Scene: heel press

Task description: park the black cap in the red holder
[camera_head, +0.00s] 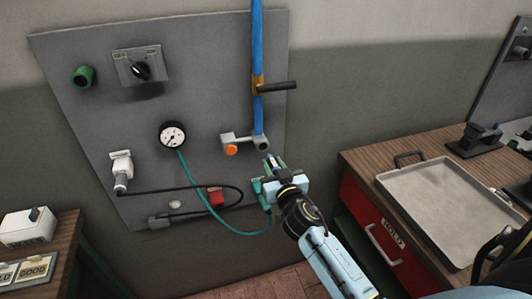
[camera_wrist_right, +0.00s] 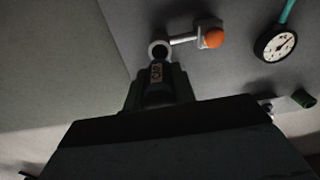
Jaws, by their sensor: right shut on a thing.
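My right gripper (camera_head: 270,167) is in front of the lower right of the grey wall panel, just below and right of the white pipe fitting (camera_head: 260,142). It is shut on a dark piece with a small tan label (camera_wrist_right: 157,72), which looks like the black cap. In the right wrist view the piece sits between the fingers, close to the fitting's round end (camera_wrist_right: 159,50); I cannot tell whether they touch. A small red block (camera_head: 216,197), seemingly the red holder, is on the panel left of and below the gripper. My left gripper is not in view.
A teal hose (camera_head: 206,205) loops from the gauge (camera_head: 172,135) to beside my right gripper. A black cable (camera_head: 180,190) crosses near the red block. An orange knob (camera_head: 232,150) is left of the fitting. A tray (camera_head: 440,243) lies on the right bench.

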